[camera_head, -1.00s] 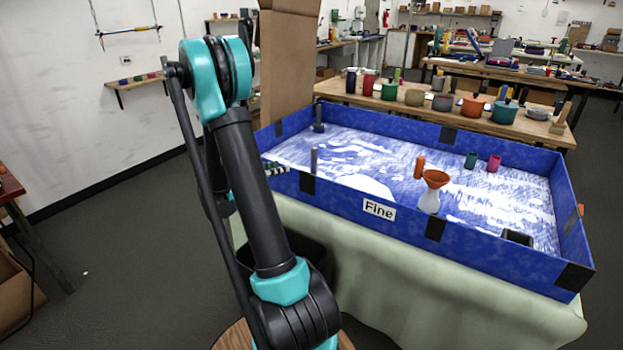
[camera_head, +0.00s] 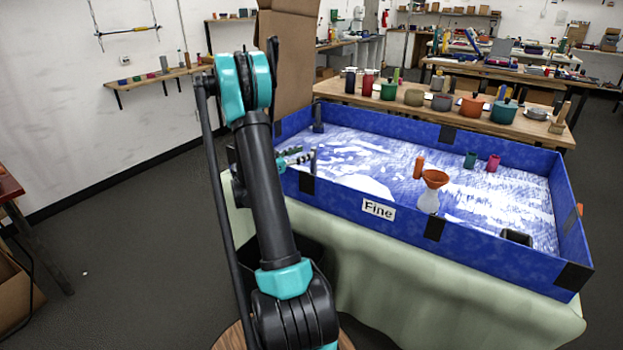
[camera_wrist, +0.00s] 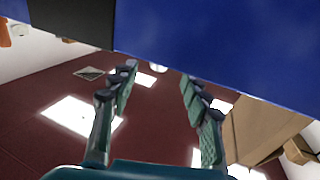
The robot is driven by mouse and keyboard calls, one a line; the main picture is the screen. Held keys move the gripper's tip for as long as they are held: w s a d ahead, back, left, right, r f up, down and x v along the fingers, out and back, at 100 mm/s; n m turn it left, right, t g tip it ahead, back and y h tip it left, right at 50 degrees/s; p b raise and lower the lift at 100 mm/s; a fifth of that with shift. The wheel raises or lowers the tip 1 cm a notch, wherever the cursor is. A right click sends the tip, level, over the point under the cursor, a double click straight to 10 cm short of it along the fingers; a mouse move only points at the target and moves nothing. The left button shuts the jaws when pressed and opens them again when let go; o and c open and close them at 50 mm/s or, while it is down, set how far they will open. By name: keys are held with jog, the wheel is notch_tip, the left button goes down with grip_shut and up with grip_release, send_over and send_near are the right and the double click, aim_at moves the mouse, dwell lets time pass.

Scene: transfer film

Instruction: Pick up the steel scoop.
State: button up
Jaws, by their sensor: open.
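I cannot pick out the steel scoop for certain. A grey upright handle-like piece (camera_head: 313,161) stands at the near left wall of the blue-walled tray (camera_head: 480,246), and a dark upright piece (camera_head: 318,115) stands at the back left corner. Either could be part of the scoop; I cannot tell. My gripper (camera_head: 298,158) is close to the grey piece, at the tray's left end, partly hidden by my arm. In the wrist view my gripper (camera_wrist: 160,85) is open, with nothing between its fingers. A blue wall (camera_wrist: 215,45) fills the top of that view.
An orange funnel on a white bottle (camera_head: 434,181), an orange cylinder (camera_head: 419,167), a green cup (camera_head: 470,160), a pink cup (camera_head: 493,163) and a dark container (camera_head: 516,238) are at the tray. A tall cardboard piece (camera_head: 288,60) stands behind its left end. Pots fill the table beyond.

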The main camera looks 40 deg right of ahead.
aim_at(314, 148)
jog(key=shift+w+d, duration=0.2)
jog(key=shift+d, duration=2.65)
jog(key=shift+c, duration=0.4)
grip_shut()
jog(key=shift+r, duration=0.1)
